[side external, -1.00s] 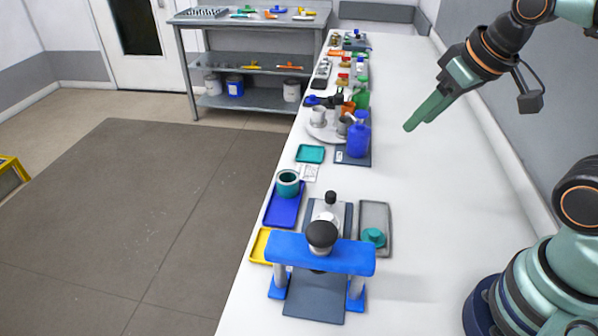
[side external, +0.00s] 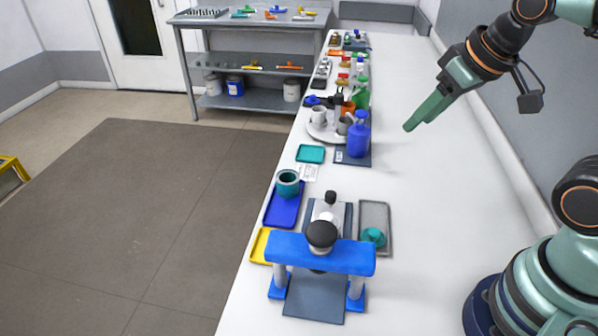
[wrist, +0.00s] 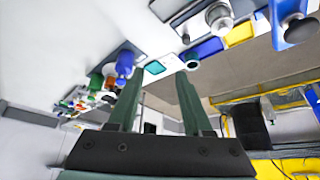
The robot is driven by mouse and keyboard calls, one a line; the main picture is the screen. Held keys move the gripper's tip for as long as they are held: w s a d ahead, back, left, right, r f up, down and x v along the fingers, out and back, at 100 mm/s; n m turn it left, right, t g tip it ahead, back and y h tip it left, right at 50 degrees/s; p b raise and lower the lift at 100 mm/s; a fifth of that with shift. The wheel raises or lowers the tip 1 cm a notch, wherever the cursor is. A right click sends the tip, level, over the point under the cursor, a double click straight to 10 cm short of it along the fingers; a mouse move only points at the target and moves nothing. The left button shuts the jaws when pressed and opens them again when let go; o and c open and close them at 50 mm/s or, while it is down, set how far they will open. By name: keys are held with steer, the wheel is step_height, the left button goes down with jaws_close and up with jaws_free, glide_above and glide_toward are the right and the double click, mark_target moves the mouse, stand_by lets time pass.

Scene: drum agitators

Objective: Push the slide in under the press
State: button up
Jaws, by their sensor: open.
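The press (side external: 320,254) is a blue bridge on two grey posts with a black knob on top, at the front of the bench. The slide (side external: 322,211) is a light grey piece with a black upright knob, on the dark base plate (side external: 316,297) behind the bridge. The bridge hides part of the plate, so I cannot tell how far the slide reaches. My gripper (side external: 412,124) is open and empty, high above the bench, right of and well behind the press. The wrist view shows its spread fingers (wrist: 158,72), with the press (wrist: 296,27) at upper right.
A grey tray (side external: 384,216) with a teal knobbed piece (side external: 373,237) lies right of the slide. A blue tray (side external: 281,212) with a teal pot (side external: 288,184) and a yellow tray (side external: 259,246) lie left. A blue bottle (side external: 358,139) stands farther back. The bench's right side is clear.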

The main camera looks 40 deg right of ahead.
steer(key=shift+o, duration=0.3)
steer(key=shift+o, duration=0.6)
steer(key=g, duration=0.6)
glide_above(331, 194)
step_height(331, 194, down, 10)
step_height(331, 194, down, 12)
steer(key=shift+r, duration=0.1)
jaws_close()
stand_by(0.5)
